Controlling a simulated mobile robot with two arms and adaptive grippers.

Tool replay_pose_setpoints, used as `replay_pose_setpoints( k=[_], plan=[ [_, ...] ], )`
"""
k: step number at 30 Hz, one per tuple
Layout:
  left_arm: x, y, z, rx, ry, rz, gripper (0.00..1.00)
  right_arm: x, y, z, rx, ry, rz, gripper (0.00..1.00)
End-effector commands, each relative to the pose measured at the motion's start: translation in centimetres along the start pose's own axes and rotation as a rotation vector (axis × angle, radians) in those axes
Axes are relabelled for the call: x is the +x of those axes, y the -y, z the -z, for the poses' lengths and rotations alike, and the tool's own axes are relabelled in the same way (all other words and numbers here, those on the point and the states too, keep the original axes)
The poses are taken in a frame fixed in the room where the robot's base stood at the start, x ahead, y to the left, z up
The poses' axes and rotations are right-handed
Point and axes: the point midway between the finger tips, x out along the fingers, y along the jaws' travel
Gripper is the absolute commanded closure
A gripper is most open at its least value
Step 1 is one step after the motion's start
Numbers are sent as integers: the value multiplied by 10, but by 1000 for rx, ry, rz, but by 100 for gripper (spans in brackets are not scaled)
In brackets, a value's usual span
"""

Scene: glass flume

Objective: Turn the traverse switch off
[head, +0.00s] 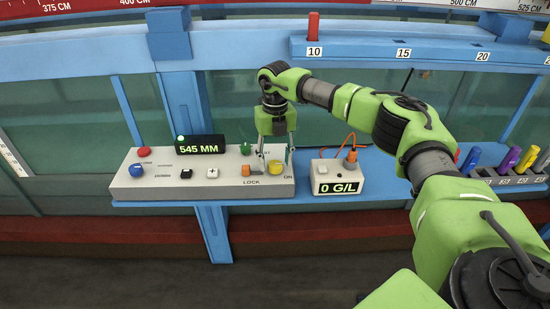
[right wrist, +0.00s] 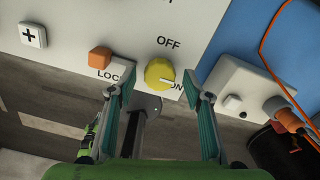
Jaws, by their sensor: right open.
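The traverse switch is a yellow round knob (head: 275,168) at the right end of the grey control panel (head: 136,187). In the right wrist view the yellow knob (right wrist: 159,72) has OFF printed above it and ON at its lower right. Its white mark points to the lower right, toward ON. My right gripper (head: 276,150) is open and empty over the knob. In the right wrist view its two fingertips (right wrist: 159,80) lie either side of the knob, with gaps on both sides. My left gripper is out of view.
An orange LOCK button (head: 246,170) sits just left of the knob. A green button (head: 245,149) is behind it. A 0 G/L meter box (head: 312,170) with an orange cable stands close on the right. A 545 MM display (head: 199,149) stands on the panel's back edge.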

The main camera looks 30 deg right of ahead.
Motion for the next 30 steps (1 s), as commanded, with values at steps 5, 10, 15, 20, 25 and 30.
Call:
replay_pose_setpoints(
  k=[5, 10, 15, 20, 25, 30],
  plan=[
    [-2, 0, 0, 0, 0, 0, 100, 7, 0, 0, 0, 1, 0, 54],
    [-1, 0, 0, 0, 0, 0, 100, 7, 0, 0, 0, 1, -1, 54],
    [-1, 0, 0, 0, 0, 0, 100, 7, 0, 0, 0, 1, 0, 88],
    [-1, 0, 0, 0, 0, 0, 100, 7, 0, 0, -1, 1, 0, 92],
    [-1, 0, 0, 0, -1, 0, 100, 7, 0, 0, -16, 1, 0, 92],
    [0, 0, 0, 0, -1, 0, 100, 7, 0, 0, -78, 1, 0, 92]
  ],
)
